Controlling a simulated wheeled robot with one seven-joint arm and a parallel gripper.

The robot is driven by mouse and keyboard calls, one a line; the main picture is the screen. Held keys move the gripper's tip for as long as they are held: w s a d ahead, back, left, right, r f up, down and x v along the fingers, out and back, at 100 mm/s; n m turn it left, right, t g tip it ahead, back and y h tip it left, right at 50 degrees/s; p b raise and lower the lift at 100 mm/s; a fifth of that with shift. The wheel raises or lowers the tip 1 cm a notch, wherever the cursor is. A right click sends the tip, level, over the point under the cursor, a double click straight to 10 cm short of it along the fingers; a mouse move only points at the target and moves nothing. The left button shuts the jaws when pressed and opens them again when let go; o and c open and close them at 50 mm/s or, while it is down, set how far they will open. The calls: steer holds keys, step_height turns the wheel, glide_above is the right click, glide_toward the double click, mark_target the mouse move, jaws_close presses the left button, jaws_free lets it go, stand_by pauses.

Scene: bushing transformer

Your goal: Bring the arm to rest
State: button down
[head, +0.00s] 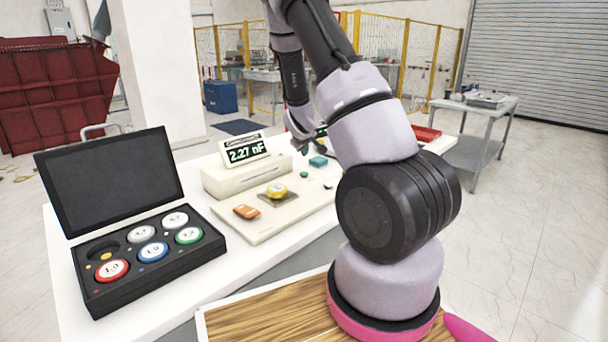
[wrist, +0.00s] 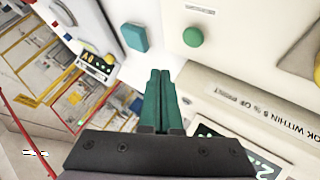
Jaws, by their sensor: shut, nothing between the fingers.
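My arm is raised and bent over the white table (head: 80,290), and its links cover the right part of the bench in the head view. My gripper (wrist: 160,75) shows its green fingers pressed together in the wrist view, with nothing between them. In the head view its end is small and partly hidden near the back of the bench. The fingers point toward a pale panel with a green round button (wrist: 193,37) and a teal block (wrist: 135,37). I cannot tell the exact gap between the fingertips and that panel.
A meter (head: 245,150) reads 2.27 nF on the bench. In front of it, a pale board (head: 265,228) bears a yellow-topped disc (head: 277,191) and an orange piece (head: 246,211). An open black case (head: 150,275) holds several labelled discs and one empty round recess. A grey cart (head: 480,105) stands behind.

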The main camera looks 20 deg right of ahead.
steer(key=shift+a+r, duration=0.15)
steer(key=shift+r, duration=0.2)
steer(key=s+a+r+m+y, duration=0.25)
steer(key=s+a+r, duration=0.3)
steer(key=r, duration=0.45)
steer(key=s+a+r+m+y, duration=0.2)
steer(key=s+a+r+m, duration=0.15)
steer(key=s+r, duration=0.5)
steer(key=s+a+r, duration=0.3)
steer(key=s, duration=0.4)
steer(key=s+a+r+m+y, duration=0.1)
steer(key=s+a+r, duration=0.2)
steer(key=s, duration=0.4)
steer(key=s+a+r+g+y, duration=0.1)
steer(key=s+a+r, duration=0.1)
steer(key=s+r, duration=0.2)
steer(key=s, duration=0.3)
steer(key=shift+s+a+r+m, duration=0.25)
steer(key=shift+s+a+m, duration=0.05)
steer(key=shift+s+a, duration=0.1)
steer(key=shift+w, duration=0.1)
